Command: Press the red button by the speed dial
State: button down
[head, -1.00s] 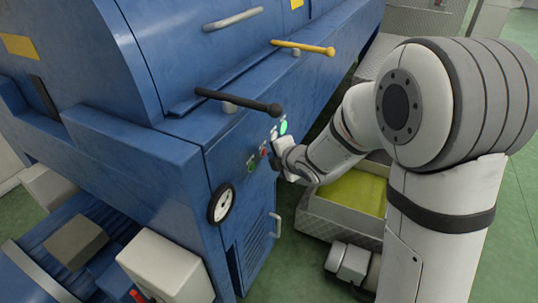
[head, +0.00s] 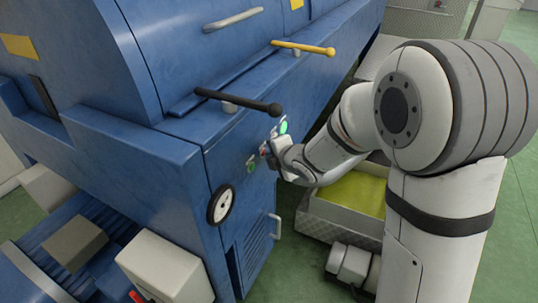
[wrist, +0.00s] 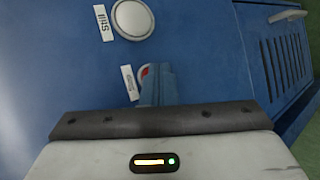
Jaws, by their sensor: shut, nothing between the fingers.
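The red button (wrist: 145,72) shows in the wrist view as a small red patch in a pale ring beside a small white label (wrist: 130,83). My gripper (wrist: 157,72) is shut and empty, and its fingers hide most of the button. I cannot tell whether the tips touch it. In the head view my gripper (head: 271,155) is at the blue machine's front panel, where only a sliver of the red button (head: 264,149) shows. A pale round piece (wrist: 133,20) with a white label is near it in the wrist view; I cannot tell if it is the speed dial.
A black lever (head: 240,102) juts out above the panel. A bin with yellow-green contents (head: 316,217) stands below my arm.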

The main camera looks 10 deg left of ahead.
dwell(0.3)
jog(key=shift+s+d, duration=0.3)
jog(key=shift+d, duration=0.4)
jog(key=shift+s+d+p, duration=0.15)
jog(key=shift+s+d, duration=0.15)
jog(key=shift+d, duration=0.5)
jog(key=shift+s+d+p, duration=0.1)
jog(key=shift+s+d, duration=0.15)
jog(key=shift+d, duration=0.5)
jog(key=shift+s+d+p, duration=0.15)
jog(key=shift+s+d, duration=0.15)
jog(key=shift+d, duration=0.5)
